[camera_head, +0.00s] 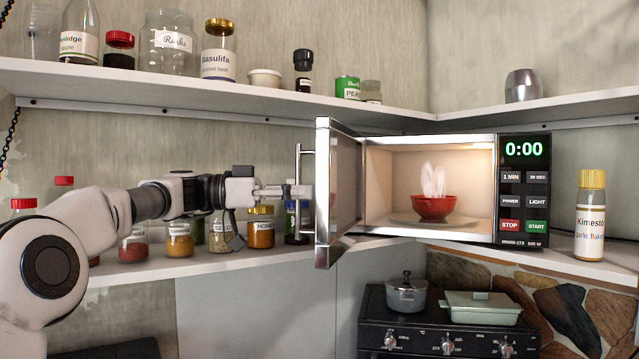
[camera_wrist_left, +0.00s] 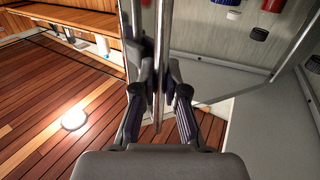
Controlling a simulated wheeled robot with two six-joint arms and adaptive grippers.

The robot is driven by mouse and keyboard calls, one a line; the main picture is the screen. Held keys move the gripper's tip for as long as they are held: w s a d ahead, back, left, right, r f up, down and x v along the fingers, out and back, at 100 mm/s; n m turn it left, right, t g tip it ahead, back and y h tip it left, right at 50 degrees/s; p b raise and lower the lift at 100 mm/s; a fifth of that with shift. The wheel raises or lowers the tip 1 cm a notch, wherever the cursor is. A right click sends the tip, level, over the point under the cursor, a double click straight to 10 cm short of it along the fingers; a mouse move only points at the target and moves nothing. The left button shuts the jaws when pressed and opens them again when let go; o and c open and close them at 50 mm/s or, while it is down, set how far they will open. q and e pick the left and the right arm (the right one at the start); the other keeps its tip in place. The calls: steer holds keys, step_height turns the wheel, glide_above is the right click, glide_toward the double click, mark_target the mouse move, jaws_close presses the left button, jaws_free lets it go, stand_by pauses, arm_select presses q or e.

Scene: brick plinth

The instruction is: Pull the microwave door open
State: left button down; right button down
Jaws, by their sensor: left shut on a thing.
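The microwave (camera_head: 452,242) stands on the shelf at the corner, its display reading 0:00. Its door (camera_head: 343,190) is swung open toward me on the left side, so the lit inside shows. A steaming red bowl (camera_head: 434,208) sits inside on the plate. The long metal handle (camera_head: 299,170) runs upright along the door's outer face. My left gripper (camera_head: 291,191) comes in from the left and is shut on the handle. In the left wrist view, the fingers (camera_wrist_left: 160,95) close on both sides of the handle bar (camera_wrist_left: 158,60). My right gripper is not seen.
Several jars, including one with orange contents (camera_head: 261,232), stand on the shelf behind my left arm. A seasoning bottle (camera_head: 590,215) stands right of the microwave. Below is a stove with a pot (camera_head: 406,296) and a green dish (camera_head: 482,308). An upper shelf (camera_head: 240,95) holds more jars.

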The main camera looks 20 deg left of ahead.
arm_select(q)
steer(key=a, duration=0.1)
steer(key=a+p, duration=0.1)
steer(key=a, duration=0.2)
steer(key=shift+w+a+r, duration=0.1)
steer(key=shift+w, duration=0.2)
steer(key=c, duration=1.2)
jaws_free()
steer(key=shift+d, duration=0.2)
steer(key=shift+s, duration=0.1)
